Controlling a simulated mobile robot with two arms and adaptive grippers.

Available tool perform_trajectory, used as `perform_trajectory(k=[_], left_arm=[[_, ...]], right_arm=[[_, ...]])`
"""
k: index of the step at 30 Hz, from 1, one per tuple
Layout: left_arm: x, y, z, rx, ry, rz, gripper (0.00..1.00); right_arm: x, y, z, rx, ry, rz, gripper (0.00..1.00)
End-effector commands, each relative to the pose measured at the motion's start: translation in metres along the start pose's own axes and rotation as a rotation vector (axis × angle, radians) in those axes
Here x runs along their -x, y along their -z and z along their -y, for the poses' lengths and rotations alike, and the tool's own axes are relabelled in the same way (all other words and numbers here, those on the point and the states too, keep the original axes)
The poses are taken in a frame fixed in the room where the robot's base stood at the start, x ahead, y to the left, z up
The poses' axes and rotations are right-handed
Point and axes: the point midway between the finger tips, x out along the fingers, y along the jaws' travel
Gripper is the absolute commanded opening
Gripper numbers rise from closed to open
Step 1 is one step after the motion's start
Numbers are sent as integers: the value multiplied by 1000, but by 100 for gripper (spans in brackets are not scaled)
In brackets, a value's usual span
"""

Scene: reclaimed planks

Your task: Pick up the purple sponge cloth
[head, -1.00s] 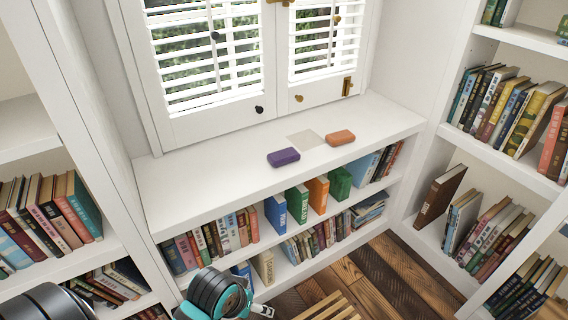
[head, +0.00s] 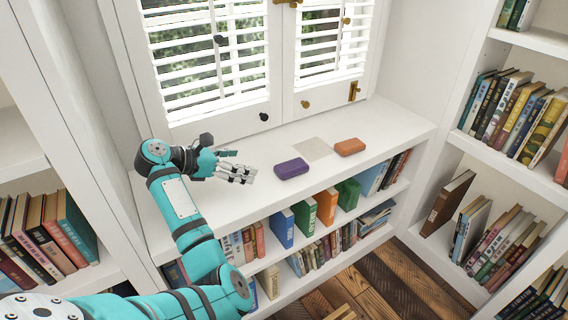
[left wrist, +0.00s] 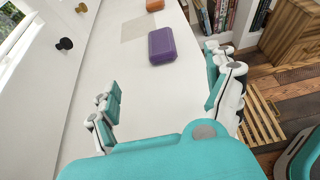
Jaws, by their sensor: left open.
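The purple sponge cloth (head: 291,169) lies on the white window ledge (head: 375,139), near its front edge. It is a rounded block and also shows in the left wrist view (left wrist: 162,46), beyond the fingers and between their lines. My left gripper (head: 238,166) is over the ledge, to the left of the purple sponge cloth and apart from it. In the left wrist view its fingers (left wrist: 165,95) are spread wide with nothing between them. My right gripper is not in view.
An orange block (head: 350,147) lies to the right on the ledge, with a flat pale square (head: 311,149) between and behind. The shuttered window (head: 215,60) rises behind. Books (head: 305,216) fill the shelves below. The ledge's right end is clear.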

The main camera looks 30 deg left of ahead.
Motion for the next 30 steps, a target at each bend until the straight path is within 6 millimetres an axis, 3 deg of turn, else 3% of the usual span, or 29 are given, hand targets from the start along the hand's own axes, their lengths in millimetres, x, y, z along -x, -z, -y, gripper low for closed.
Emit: perform_trajectory(k=[5,15,25,30], left_arm=[[-33,0,2,15,9,10,87],[-103,0,0,11,6,6,87],[-127,1,-1,11,4,5,87],[-148,4,-6,9,3,5,87]], right_arm=[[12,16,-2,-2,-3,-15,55],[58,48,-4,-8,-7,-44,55],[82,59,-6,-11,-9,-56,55],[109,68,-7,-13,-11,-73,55]])
